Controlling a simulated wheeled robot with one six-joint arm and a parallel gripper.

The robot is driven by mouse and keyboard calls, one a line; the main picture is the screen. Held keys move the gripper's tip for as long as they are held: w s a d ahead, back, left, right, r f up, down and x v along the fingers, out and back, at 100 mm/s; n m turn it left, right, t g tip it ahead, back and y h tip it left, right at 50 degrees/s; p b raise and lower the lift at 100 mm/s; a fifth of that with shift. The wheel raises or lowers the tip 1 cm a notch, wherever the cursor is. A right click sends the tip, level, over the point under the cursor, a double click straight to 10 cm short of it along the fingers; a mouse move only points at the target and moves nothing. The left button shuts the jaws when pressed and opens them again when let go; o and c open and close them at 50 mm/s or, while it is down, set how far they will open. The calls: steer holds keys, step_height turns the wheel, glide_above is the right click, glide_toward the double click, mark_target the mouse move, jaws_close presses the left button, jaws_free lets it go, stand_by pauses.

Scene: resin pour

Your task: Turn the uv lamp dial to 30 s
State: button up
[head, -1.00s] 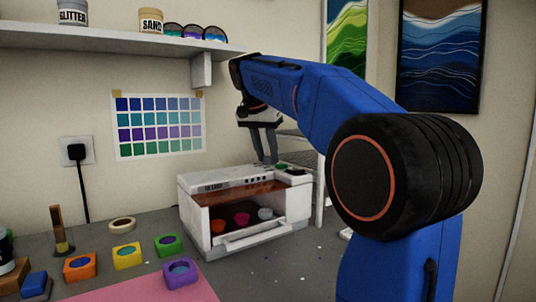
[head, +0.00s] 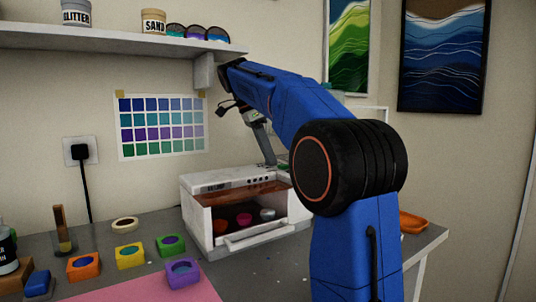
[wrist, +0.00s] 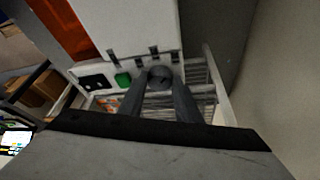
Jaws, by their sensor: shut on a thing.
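The uv lamp (head: 200,222) is a white box with an open front on the grey bench, with several small cups inside. In the wrist view its panel (wrist: 115,25) has a grey round dial (wrist: 160,74), dark tick marks, a green button (wrist: 123,78) and a black rocker switch (wrist: 95,82). My gripper (head: 270,158) reaches down, tilted, to the lamp's top right. In the wrist view my gripper (wrist: 161,82) is shut on the dial, one finger on each side. The dial's setting cannot be read. In the head view the dial is hidden.
Several coloured moulds, one of them purple (head: 182,272), and a roll of tape (head: 124,224) lie left of the lamp. A shelf (head: 110,38) with jars hangs above. An orange tray (head: 412,222) lies right of my arm. A wire rack (wrist: 190,100) is beside the panel.

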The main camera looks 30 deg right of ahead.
steer(key=shift+m, duration=0.3)
stand_by(0.4)
steer(key=o, duration=1.1)
steer(key=shift+c, duration=0.2)
